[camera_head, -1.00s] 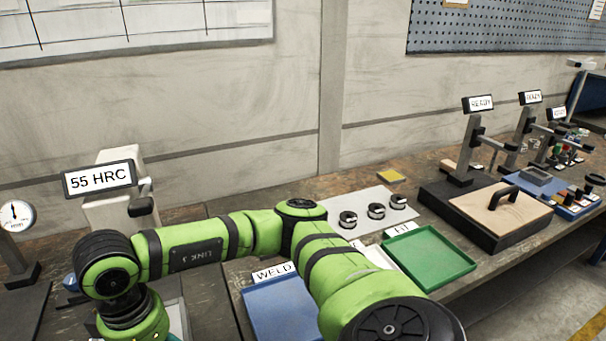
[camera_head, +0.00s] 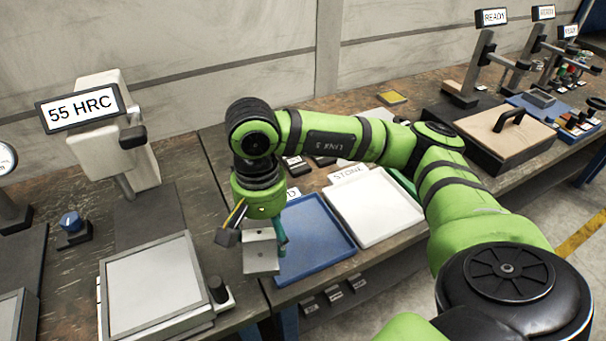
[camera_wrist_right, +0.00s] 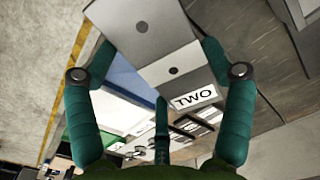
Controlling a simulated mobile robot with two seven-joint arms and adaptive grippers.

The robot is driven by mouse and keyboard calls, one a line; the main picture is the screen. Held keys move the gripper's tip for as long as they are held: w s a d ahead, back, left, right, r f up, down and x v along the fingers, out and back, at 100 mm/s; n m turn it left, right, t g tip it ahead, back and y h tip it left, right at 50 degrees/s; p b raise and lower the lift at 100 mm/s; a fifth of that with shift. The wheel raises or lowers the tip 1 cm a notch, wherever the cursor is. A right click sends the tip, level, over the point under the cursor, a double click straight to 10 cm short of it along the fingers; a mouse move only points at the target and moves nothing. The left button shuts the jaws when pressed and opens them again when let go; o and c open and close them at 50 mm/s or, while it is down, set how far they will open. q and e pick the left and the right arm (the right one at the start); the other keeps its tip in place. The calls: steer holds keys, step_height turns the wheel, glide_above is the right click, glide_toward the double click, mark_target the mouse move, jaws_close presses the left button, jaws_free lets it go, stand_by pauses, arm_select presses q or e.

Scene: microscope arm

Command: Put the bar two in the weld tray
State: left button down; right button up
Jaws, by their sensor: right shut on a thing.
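Bar two (camera_head: 262,252) is a grey metal block with a dark round hole. In the right wrist view bar two (camera_wrist_right: 150,30) fills the top middle, beside a white label reading TWO. My right gripper (camera_head: 258,236) is shut on it, with teal fingers on either side, and holds it above the bench at the left edge of the weld tray. The weld tray (camera_head: 335,250) is blue, shallow and looks empty; its label is mostly hidden by my arm. It also shows in the right wrist view (camera_wrist_right: 118,82). My left gripper is not in view.
A white tray (camera_head: 385,225) labelled STONE sits right of the blue one. A 55 HRC hardness tester (camera_head: 110,150) and a grey flat-topped plate device (camera_head: 150,285) stand at the left. Black clamp-like pieces lie behind the trays, partly hidden by my arm.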

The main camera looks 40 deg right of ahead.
steer(key=s+d+m+b, duration=0.25)
steer(key=d+m, duration=0.35)
steer(key=m, duration=1)
steer(key=s+d+m+b, duration=0.2)
steer(key=d+m+b, duration=0.25)
steer(key=m, duration=1.15)
steer(key=w+a+f+p, duration=0.1)
steer(key=w+a+f, duration=0.1)
steer(key=w, duration=0.1)
steer(key=w+a+f+p, duration=0.1)
steer(key=w+f, duration=0.1)
steer(key=w, duration=0.1)
steer(key=w+a+f+p, duration=0.1)
steer(key=w+a+f, duration=0.1)
steer(key=w+f, duration=0.1)
steer(key=shift+a, duration=0.3)
steer(key=shift+w+f, duration=0.1)
steer(key=shift+f, duration=0.1)
step_height(320, 180, down, 4)
steer(key=shift+r+p, duration=0.25)
steer(key=shift+p, duration=0.35)
steer(key=shift+f, duration=0.25)
